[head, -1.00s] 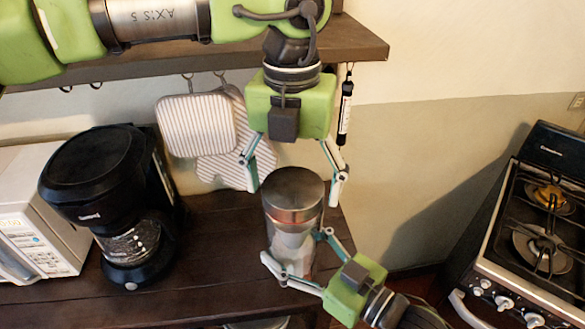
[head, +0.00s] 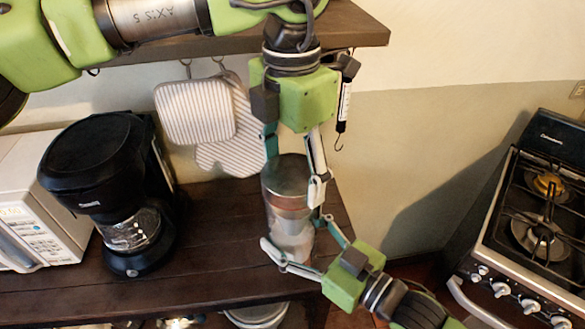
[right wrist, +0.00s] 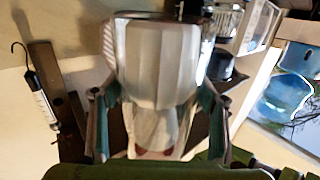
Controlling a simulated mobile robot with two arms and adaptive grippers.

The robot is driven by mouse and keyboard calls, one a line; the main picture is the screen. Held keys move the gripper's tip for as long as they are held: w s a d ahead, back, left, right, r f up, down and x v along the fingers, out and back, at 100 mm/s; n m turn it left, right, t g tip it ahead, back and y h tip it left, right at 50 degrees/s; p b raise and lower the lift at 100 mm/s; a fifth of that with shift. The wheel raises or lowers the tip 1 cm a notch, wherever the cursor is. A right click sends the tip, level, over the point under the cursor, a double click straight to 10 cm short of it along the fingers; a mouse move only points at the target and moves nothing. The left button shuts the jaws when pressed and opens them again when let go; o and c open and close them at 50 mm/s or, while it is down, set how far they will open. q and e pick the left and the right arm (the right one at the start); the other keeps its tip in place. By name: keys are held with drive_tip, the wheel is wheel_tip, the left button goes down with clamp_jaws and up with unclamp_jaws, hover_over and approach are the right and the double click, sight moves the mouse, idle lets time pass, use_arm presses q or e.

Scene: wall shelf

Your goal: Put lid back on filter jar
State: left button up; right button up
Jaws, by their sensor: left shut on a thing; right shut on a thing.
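The filter jar (head: 291,243) stands upright near the right end of the dark counter, with pale filters inside. My right gripper (head: 296,236) is shut on its lower part from the front right. In the right wrist view the jar (right wrist: 158,65) fills the space between the right fingers (right wrist: 156,105). The metallic lid (head: 286,172) is at the top of the jar. My left gripper (head: 293,178) points down from above and is shut on the lid's sides. Whether the lid sits fully on the rim cannot be told.
A black coffee maker (head: 100,165) and a white microwave (head: 35,215) stand on the counter (head: 200,245) to the left. Striped mitts (head: 197,115) and a hanging scale (head: 344,105) hang under the shelf (head: 345,25). A stove (head: 535,225) is at the right.

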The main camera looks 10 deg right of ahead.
use_arm(q)
drive_tip(key=m, duration=0.4)
drive_tip(key=o, duration=1.3)
drive_tip(key=shift+r, duration=0.15)
wheel_tip(320, 180, up, 12)
drive_tip(key=shift+w+f, duration=0.1)
drive_tip(key=shift+f, duration=0.05)
drive_tip(key=shift+a, duration=0.1)
